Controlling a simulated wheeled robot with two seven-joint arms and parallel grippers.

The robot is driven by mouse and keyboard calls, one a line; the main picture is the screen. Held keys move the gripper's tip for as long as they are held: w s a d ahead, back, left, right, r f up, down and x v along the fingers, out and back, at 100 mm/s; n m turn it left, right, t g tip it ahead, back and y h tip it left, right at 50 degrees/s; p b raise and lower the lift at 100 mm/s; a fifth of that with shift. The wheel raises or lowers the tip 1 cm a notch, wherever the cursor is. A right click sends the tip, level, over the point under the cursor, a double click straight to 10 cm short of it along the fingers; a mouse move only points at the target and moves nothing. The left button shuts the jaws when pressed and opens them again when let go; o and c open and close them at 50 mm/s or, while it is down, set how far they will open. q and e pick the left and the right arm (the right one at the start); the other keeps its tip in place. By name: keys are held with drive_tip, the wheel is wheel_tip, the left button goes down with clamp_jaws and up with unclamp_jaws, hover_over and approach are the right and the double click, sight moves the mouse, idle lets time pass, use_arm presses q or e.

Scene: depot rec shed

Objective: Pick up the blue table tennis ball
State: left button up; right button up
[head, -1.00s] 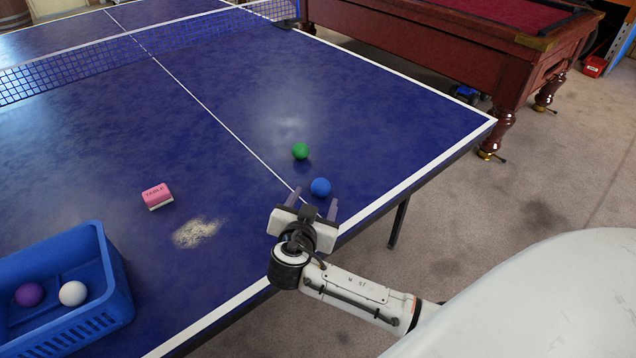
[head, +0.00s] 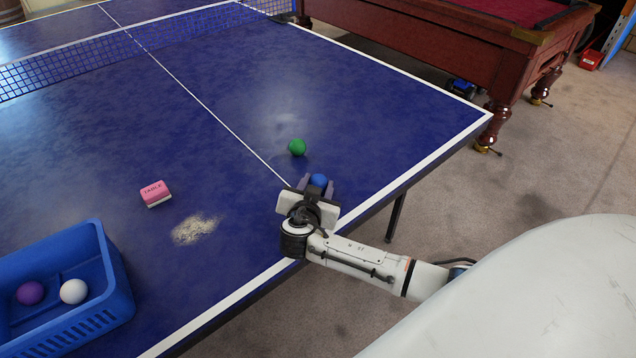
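The blue table tennis ball (head: 319,180) sits on the blue table tennis table (head: 240,215) near its right front edge. My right gripper (head: 318,183) is over the table with its two fingers on either side of the ball. The gripper body hides the lower part of the ball. The fingers look apart, and I cannot tell whether they touch the ball. My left gripper is not in view.
A green ball (head: 297,147) lies just beyond the blue one. A blue basket (head: 108,290) at lower left holds a purple ball (head: 30,293) and a white ball (head: 73,291). A pool table (head: 420,45) stands behind.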

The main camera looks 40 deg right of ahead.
drive_tip(key=c, duration=0.3)
